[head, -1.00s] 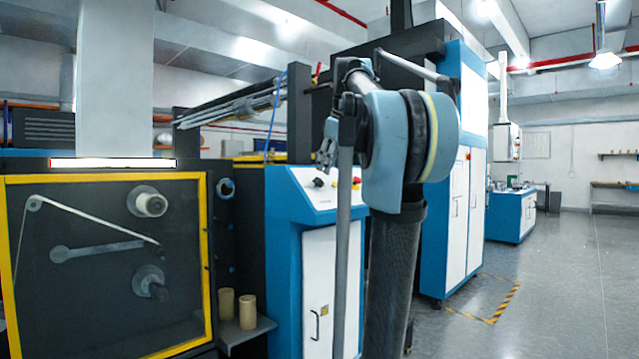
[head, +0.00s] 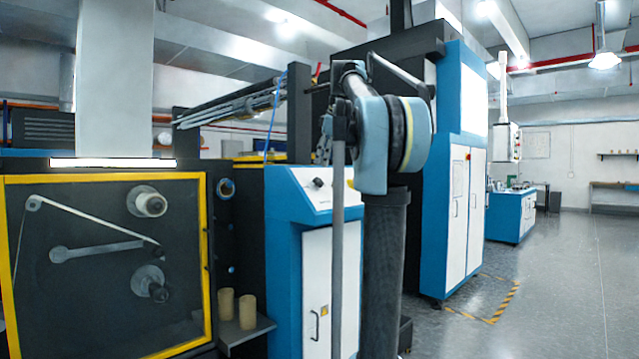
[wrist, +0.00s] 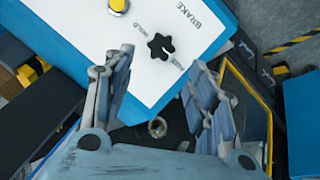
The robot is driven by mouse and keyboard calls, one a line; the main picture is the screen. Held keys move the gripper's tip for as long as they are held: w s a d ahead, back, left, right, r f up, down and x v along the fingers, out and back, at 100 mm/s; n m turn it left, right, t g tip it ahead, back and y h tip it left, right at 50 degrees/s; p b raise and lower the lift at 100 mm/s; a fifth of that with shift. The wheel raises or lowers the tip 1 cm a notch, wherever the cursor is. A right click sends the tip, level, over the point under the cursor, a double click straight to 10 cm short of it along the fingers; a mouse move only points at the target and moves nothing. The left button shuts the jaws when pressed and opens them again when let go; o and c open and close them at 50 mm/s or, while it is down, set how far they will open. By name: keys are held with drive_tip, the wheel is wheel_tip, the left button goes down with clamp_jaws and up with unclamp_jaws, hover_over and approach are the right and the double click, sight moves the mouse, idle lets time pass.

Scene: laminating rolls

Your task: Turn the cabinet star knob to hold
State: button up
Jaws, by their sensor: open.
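The black star knob (wrist: 160,46) sits on the white sloped top (wrist: 185,20) of the blue-sided cabinet, under the word BRAKE. In the wrist view, HOLD is printed on its upper-left side and a small unreadable label on its lower-right side. I cannot tell which label it is set to. A dark knob (head: 318,183) on the cabinet panel (head: 300,190) shows in the head view. My gripper (wrist: 160,62) is open and empty, with its fingers on either side below the knob in the picture, apparently not touching it.
A yellow-framed machine window (head: 110,265) stands left of the cabinet, with two tan cores (head: 247,311) on a small shelf between. A tall blue-and-white cabinet (head: 465,200) stands behind; open floor lies right.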

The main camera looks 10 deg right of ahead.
sight(319, 180)
drive_tip(key=x, duration=1)
drive_tip(key=c, duration=1)
drive_tip(key=shift+d, duration=0.15)
drive_tip(key=shift+c, duration=0.2)
